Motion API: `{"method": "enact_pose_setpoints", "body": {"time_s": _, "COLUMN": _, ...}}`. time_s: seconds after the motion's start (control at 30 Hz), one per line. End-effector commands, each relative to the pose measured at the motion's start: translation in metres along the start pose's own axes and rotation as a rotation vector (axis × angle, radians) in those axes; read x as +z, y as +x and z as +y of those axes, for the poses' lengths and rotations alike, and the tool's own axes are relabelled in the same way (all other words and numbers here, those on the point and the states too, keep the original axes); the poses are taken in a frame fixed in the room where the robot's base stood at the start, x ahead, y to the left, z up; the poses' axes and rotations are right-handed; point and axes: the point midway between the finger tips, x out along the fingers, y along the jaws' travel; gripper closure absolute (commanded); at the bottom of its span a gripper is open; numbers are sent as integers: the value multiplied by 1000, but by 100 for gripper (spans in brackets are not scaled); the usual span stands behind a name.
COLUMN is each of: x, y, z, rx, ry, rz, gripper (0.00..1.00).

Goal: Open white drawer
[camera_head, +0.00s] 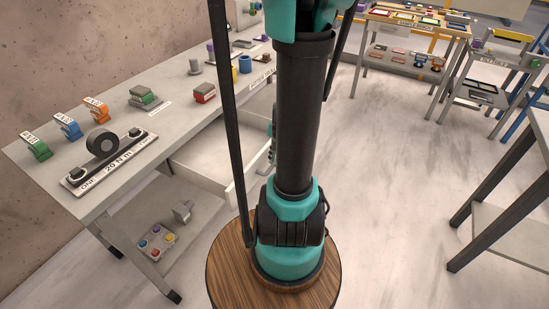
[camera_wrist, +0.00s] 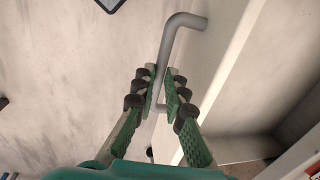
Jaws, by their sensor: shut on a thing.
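The white drawer (camera_head: 210,158) under the long grey table stands pulled out in the head view, with its pale, empty-looking inside showing. My arm hides its right part and its handle there. In the wrist view the drawer's white front (camera_wrist: 222,65) runs diagonally at the right. Its grey bent bar handle (camera_wrist: 181,22) passes between the fingertips of my gripper (camera_wrist: 165,88). The green-padded fingers are shut on the handle, one on each side.
The long table (camera_head: 115,190) carries small clamps, a black roll on a plate and several blocks. A lower shelf (camera_head: 185,235) holds a button box. Open floor (camera_head: 390,180) lies to the right, before another table (camera_head: 510,205).

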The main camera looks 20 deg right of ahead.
Motion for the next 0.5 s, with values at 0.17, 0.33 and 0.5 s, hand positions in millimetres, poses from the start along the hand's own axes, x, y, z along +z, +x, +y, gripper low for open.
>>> {"method": "enact_pose_setpoints", "body": {"time_s": 0.17, "x": -1, "y": 0, "z": -1, "rx": -1, "ry": 0, "rz": 1, "gripper": 80}}
{"method": "enact_pose_setpoints", "body": {"time_s": 0.33, "x": 0, "y": 0, "z": 0, "rx": 0, "ry": 0, "rz": 1, "gripper": 80}}
{"method": "enact_pose_setpoints", "body": {"time_s": 0.5, "x": 0, "y": -1, "z": 0, "rx": 0, "ry": 0, "rz": 1, "gripper": 80}}
